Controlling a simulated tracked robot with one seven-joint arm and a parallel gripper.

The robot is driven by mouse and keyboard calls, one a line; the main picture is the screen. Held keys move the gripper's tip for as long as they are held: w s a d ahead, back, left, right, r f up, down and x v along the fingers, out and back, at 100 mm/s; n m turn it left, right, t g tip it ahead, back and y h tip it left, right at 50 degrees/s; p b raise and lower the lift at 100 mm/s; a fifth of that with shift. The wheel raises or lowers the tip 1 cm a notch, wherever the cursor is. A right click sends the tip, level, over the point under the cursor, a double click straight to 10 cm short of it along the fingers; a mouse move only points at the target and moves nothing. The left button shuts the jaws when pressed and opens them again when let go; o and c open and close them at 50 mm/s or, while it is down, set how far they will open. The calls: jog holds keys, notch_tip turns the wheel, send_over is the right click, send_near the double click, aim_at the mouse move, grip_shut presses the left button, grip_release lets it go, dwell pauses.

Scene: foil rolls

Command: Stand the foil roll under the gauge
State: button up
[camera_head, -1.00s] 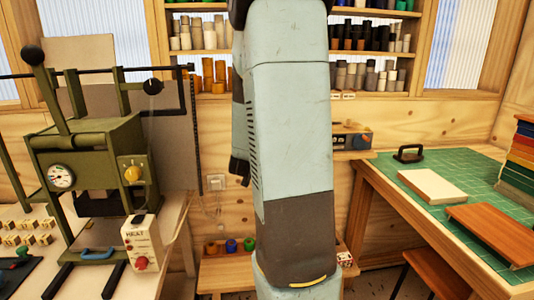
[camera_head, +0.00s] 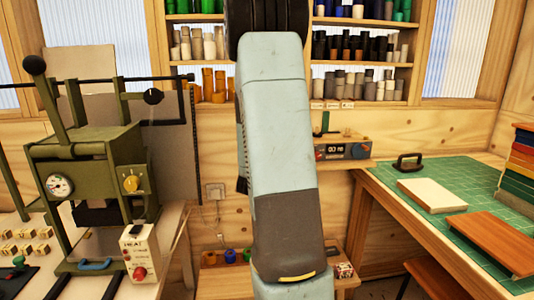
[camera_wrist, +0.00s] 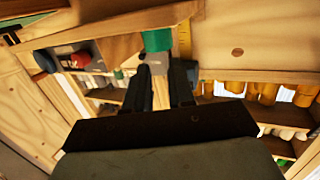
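A green foil roll (camera_wrist: 156,40) with a grey end shows at the fingertips in the wrist view. My gripper (camera_wrist: 160,66) appears shut on its grey end, with a dark finger on each side; the contact itself is hard to see. The gauge (camera_head: 343,149), a dark box with a display and knobs, sits on a wall ledge in the head view. A green upright piece (camera_head: 325,122) stands at its left end. The gauge also shows at the left of the wrist view (camera_wrist: 70,58), apart from the held roll. My arm hides the gripper in the head view.
Shelves of rolls (camera_head: 360,85) stand at the back. Small coloured rolls (camera_head: 230,256) sit on a low shelf. A green press (camera_head: 95,165) stands left. A table with a green mat (camera_head: 420,171) stands right.

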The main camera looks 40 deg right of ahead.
jog(key=shift+w+d+f, duration=0.3)
jog(key=shift+w+d, duration=0.15)
jog(key=shift+d, duration=0.15)
jog(key=shift+w+d+f, duration=0.35)
jog(key=shift+w+d, duration=0.1)
jog(key=shift+d, duration=0.15)
jog(key=shift+w+d+f, duration=0.3)
jog(key=shift+w+d, duration=0.15)
jog(key=shift+d, duration=0.15)
jog(key=shift+w+d, duration=1)
jog(key=shift+w, duration=0.7)
jog(key=shift+w+d, duration=0.95)
jog(key=shift+w, duration=0.75)
jog(key=shift+w+d, duration=1)
jog(key=shift+w, duration=0.7)
jog(key=shift+w+d, duration=0.1)
jog(key=shift+w, duration=0.05)
jog(key=shift+f+v, duration=0.2)
jog(key=shift+v, duration=1.55)
jog(key=shift+f+v, duration=0.15)
jog(key=shift+v, duration=1.6)
